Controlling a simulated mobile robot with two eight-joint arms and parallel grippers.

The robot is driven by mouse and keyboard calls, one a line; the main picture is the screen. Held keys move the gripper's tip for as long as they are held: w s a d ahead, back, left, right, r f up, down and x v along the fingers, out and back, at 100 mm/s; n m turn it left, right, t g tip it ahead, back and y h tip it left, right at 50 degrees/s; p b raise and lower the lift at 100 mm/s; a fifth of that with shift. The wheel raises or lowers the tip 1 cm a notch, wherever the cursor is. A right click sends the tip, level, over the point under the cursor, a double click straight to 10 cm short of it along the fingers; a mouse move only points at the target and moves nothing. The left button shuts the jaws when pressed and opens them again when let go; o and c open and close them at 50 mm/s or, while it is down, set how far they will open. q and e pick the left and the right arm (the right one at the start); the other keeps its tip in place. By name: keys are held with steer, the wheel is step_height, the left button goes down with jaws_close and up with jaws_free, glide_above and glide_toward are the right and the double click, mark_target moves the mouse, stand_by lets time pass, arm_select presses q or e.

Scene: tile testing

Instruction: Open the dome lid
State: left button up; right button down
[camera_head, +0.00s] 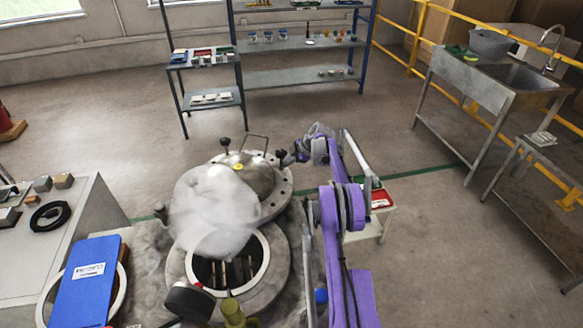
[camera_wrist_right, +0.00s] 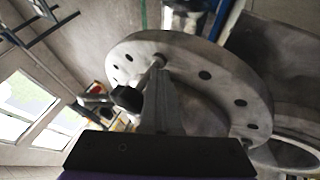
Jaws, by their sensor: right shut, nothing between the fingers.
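The dome lid (camera_head: 281,202) is a grey metal disc with bolt holes around its rim and a yellow cap. It sits behind the round vessel opening (camera_head: 176,268), whose dark inside shows. A pale steam-like cloud hides part of the lid and the opening's back edge. My right gripper (camera_head: 288,158) is shut and empty at the lid's far right edge. In the right wrist view the lid (camera_wrist_right: 222,80) stands tilted, and a rod with a black knob (camera_wrist_right: 127,98) juts from its rim beside my shut fingers (camera_wrist_right: 162,88). Whether they touch is unclear. My left gripper is out of view.
A blue clipboard (camera_head: 88,285) lies at the front left, near a table (camera_head: 100,215) with a black ring. A small stand with a red tray (camera_head: 380,200) is right of the vessel. Shelves (camera_head: 300,76) stand behind, a sink bench (camera_head: 480,95) at right. Floor between is clear.

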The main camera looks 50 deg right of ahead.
steer(key=shift+w+d, duration=0.2)
steer(key=shift+w, duration=0.25)
steer(key=shift+w+d, duration=0.2)
steer(key=shift+w, duration=0.25)
